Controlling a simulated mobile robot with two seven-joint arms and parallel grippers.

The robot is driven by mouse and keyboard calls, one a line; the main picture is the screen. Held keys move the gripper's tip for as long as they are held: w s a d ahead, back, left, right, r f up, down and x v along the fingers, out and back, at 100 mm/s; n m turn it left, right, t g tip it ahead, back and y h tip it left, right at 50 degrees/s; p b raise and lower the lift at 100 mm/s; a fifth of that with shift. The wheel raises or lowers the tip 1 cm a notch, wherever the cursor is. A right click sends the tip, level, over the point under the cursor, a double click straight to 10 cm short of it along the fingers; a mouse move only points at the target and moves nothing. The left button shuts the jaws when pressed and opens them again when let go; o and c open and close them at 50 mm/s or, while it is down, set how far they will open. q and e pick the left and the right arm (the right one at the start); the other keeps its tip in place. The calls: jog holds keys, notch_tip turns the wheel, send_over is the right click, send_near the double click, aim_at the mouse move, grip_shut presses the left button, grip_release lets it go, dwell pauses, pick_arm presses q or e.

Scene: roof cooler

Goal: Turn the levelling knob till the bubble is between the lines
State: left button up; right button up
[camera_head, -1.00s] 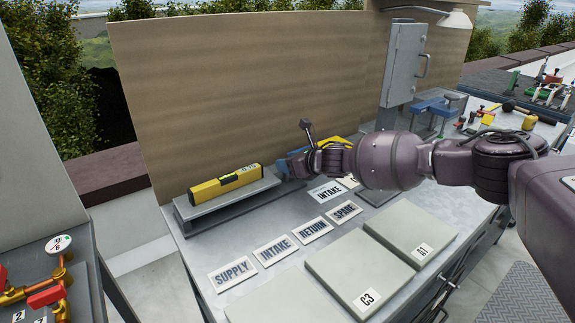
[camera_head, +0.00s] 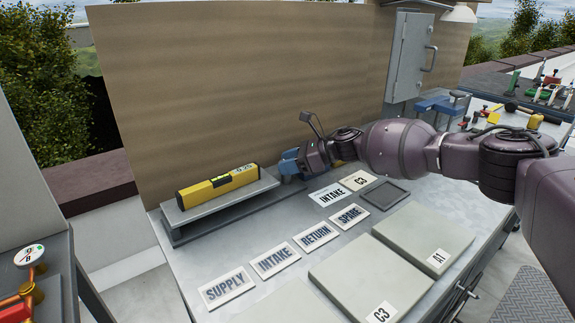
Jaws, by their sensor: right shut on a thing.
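A yellow spirit level (camera_head: 190,193) lies along a grey levelling plate (camera_head: 225,200) at the back left of the bench. Its small green vial shows on the top, but the bubble and lines are too small to read. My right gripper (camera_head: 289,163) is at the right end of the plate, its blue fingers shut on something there. The levelling knob is hidden by the fingers. My right arm reaches in from the right. My left gripper is not in view.
In front of the plate lie tags such as SUPPLY (camera_head: 226,288) and SPARE (camera_head: 349,217). Two grey panels, C3 (camera_head: 350,270) and A1 (camera_head: 415,235), lie nearer. A brown board (camera_head: 250,80) stands behind. A grey box (camera_head: 408,60) and tools are at the right.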

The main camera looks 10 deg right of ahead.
dwell(0.4)
jog(key=o, duration=0.9)
jog(key=shift+d, duration=0.1)
jog(key=p+v, duration=0.1)
jog(key=v, duration=0.9)
jog(key=shift+d+r, duration=0.15)
jog(key=shift+d, duration=0.2)
